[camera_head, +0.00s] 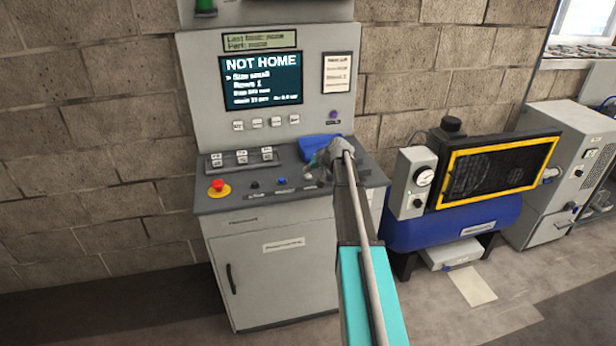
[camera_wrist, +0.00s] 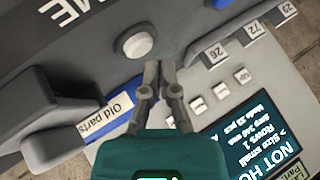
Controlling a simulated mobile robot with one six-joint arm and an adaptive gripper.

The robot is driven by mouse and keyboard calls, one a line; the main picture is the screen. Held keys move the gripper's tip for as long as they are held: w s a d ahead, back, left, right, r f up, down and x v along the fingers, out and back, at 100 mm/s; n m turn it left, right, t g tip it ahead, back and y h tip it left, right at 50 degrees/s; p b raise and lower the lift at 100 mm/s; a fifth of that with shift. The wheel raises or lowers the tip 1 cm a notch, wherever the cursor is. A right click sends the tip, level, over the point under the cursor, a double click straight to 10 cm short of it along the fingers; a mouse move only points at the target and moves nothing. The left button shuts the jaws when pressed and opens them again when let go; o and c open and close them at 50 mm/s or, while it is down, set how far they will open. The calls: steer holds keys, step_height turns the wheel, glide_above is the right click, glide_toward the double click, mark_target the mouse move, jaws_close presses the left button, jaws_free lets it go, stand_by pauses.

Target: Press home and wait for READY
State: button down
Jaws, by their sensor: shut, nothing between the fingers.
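The console screen (camera_head: 262,80) reads NOT HOME, with "Size small" and "Rows 1" below. It also shows, turned over, in the wrist view (camera_wrist: 262,125). A round white button (camera_wrist: 138,44) sits on the panel beside large lettering that ends in "ME". My gripper (camera_wrist: 159,66) is shut and empty, its fingertips just beside that button's edge in the picture. I cannot tell if they touch it. In the head view my gripper (camera_head: 314,162) is over the right part of the console's sloping panel.
A red emergency stop (camera_head: 218,187) is at the panel's left. A blue bin (camera_head: 315,143) stands behind my gripper; a label (camera_wrist: 105,114) reading "Old parts" shows in the wrist view. A compressor (camera_head: 450,215) stands to the right.

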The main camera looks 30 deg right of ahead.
mark_target(308, 176)
steer(key=shift+f+b, duration=0.7)
steer(key=shift+f, duration=0.1)
stand_by(1.0)
steer(key=shift+r, duration=0.1)
steer(key=shift+r+p, duration=0.8)
steer(key=shift+p, duration=0.1)
step_height(308, 176, up, 5)
steer(key=p, duration=0.5)
stand_by(0.4)
steer(key=shift+a, duration=0.1)
stand_by(0.7)
